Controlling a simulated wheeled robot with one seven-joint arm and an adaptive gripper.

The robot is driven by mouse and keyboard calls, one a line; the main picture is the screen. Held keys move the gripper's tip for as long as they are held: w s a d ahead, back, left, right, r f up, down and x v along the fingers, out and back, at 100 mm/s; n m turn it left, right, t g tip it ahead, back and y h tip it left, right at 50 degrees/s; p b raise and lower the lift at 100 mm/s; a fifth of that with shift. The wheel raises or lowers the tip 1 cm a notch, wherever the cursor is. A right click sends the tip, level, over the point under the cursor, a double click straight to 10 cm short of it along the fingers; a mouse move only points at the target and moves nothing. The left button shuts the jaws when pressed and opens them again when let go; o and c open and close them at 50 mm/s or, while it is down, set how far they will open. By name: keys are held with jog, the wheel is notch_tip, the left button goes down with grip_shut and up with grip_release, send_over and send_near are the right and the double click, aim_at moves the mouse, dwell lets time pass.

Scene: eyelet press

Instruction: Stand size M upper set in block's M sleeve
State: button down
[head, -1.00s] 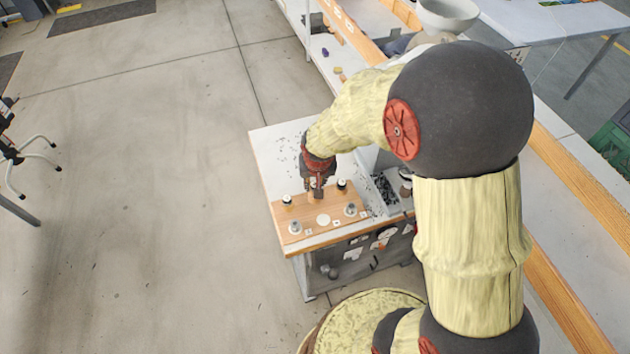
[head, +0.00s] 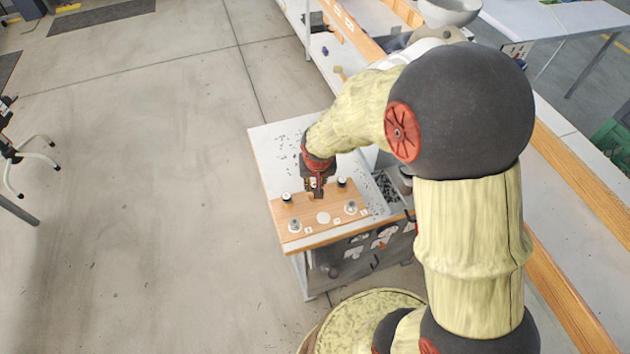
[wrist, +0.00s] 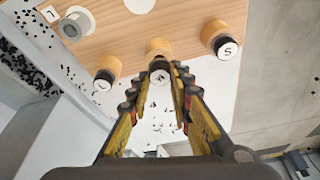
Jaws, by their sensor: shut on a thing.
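The size M upper set (wrist: 160,76) is a dark cylinder with a white M label. My gripper (wrist: 160,70) is shut on it, with one finger on each side. The M sleeve (wrist: 157,47), a round wooden post on the block, lies directly behind the set and in line with it. I cannot tell whether the set's end is above the sleeve or inside it. In the head view my gripper (head: 318,188) is over the rear middle of the wooden block (head: 307,215), and the gripper and set hide the M sleeve.
Dark-capped sets marked L (wrist: 102,84) and S (wrist: 227,48) stand in the sleeves on either side. Metal pieces (head: 294,226) (head: 351,208) and a white disc (head: 322,218) sit towards the block's front. A tray of dark bits (head: 387,188) is at the right.

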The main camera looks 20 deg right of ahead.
aim_at(315, 185)
jog(key=shift+f+b, duration=0.65)
jog(key=shift+f, duration=0.15)
jog(key=c, duration=1.5)
grip_release()
jog(key=shift+c, duration=0.2)
jog(key=shift+r, duration=0.1)
jog(key=shift+r+p, duration=1.75)
jog(key=shift+r, duration=0.7)
